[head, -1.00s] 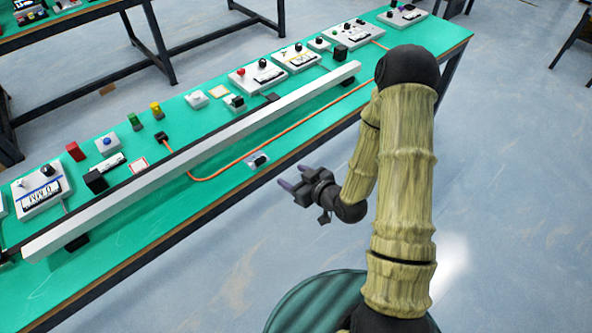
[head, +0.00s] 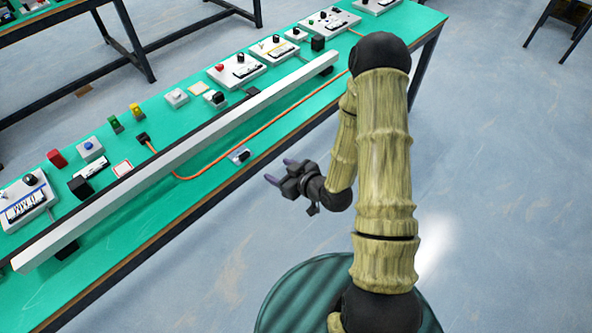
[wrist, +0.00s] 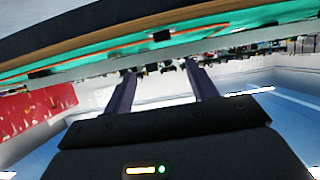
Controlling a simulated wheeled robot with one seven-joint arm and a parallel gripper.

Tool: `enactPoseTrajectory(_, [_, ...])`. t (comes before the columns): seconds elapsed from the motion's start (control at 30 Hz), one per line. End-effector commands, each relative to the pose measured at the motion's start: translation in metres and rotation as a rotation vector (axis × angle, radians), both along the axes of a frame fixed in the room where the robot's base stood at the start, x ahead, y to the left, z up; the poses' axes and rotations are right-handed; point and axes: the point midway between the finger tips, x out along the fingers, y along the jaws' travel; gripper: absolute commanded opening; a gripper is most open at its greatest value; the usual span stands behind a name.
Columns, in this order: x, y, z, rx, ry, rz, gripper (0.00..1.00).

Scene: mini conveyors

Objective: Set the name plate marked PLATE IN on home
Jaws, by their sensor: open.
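No marking PLATE IN is legible in either view, so I cannot tell for sure which piece is the name plate. A small pale piece with a dark part (head: 239,156) lies near the front edge of the green bench. A white strip with dark marks (head: 90,165) lies beside a black block further left. My gripper (head: 280,171) is open and empty, off the front edge, right of the small pale piece. In the wrist view its fingers (wrist: 162,88) are apart with nothing between.
A long pale rail (head: 190,155) runs along the bench, with an orange cable (head: 215,171) in front of it. Control boxes (head: 240,68) and coloured buttons stand behind the rail. A green strip at the front (head: 160,210) is clear, and open floor lies right of the bench.

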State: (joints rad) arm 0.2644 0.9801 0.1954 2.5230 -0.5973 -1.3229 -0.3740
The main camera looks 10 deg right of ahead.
Motion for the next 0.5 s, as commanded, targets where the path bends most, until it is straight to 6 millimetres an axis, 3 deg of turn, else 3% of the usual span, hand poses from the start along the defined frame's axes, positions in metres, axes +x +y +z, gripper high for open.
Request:
enactPoseTrajectory(0.27, [0.001, -0.028, 0.019, -0.206, 0.191, -0.053, 0.57])
enactPoseTrajectory(0.5, [-0.021, -0.064, 0.057, -0.336, 0.417, -0.213, 0.57])
